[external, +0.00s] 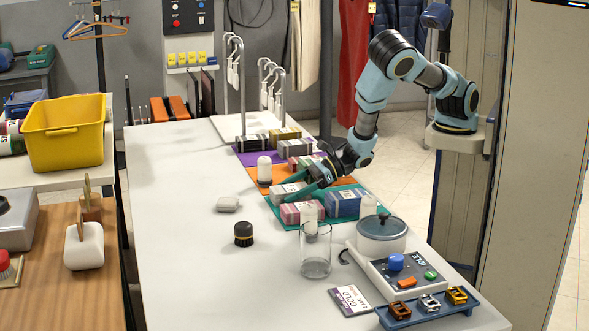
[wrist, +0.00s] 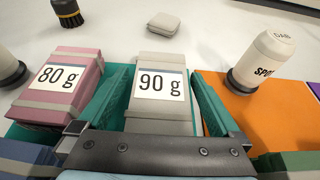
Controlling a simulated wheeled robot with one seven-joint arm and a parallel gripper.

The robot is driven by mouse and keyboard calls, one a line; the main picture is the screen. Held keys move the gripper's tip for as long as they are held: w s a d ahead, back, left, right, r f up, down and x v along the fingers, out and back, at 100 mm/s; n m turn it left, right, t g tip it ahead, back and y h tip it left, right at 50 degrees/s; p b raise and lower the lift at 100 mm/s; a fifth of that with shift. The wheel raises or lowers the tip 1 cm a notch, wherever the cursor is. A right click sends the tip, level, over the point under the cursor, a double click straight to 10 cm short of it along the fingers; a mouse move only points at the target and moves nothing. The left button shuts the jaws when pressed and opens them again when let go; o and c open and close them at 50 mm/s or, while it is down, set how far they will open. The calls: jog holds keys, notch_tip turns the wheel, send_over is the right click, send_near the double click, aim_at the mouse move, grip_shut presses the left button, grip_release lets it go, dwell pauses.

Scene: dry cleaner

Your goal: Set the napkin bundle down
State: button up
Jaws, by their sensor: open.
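A pale grey napkin bundle (external: 284,193) with a grey band rests near the border of the teal and orange mats. It shows its "90 g" label in the wrist view (wrist: 163,115). My gripper (wrist: 160,72) is open, with one teal finger on each side of this bundle. In the external view my gripper (external: 299,190) is low over the mats. A pink bundle labelled "80 g" (wrist: 58,88) lies to the left of the left finger. Whether the fingers touch the grey bundle is unclear, and its near end is hidden by my gripper.
A white spot bottle (wrist: 266,55) stands on the orange mat (wrist: 245,110), right of my gripper. A blue bundle (external: 343,203) lies nearby. A small grey pad (external: 228,204) and a dark brush (external: 243,234) are on the white table. The table's left part is clear.

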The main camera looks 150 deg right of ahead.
aim_at(292, 188)
jog(key=v, duration=0.6)
jog(key=shift+s+a+r+p, duration=0.25)
jog(key=shift+p, duration=0.05)
jog(key=shift+a+r+p, duration=0.1)
jog(key=shift+r+p, duration=0.1)
jog(key=shift+p, duration=0.55)
jog(key=p+v, duration=0.1)
jog(key=p, duration=0.2)
jog(key=shift+s+a+r+p, duration=0.15)
jog(key=shift+s+p, duration=0.1)
jog(key=shift+p, duration=0.1)
jog(key=s+a+p, duration=0.1)
jog(key=p, duration=0.2)
jog(key=shift+s+a+r, duration=0.15)
jog(key=shift+s+a, duration=0.15)
jog(key=shift+a, duration=0.05)
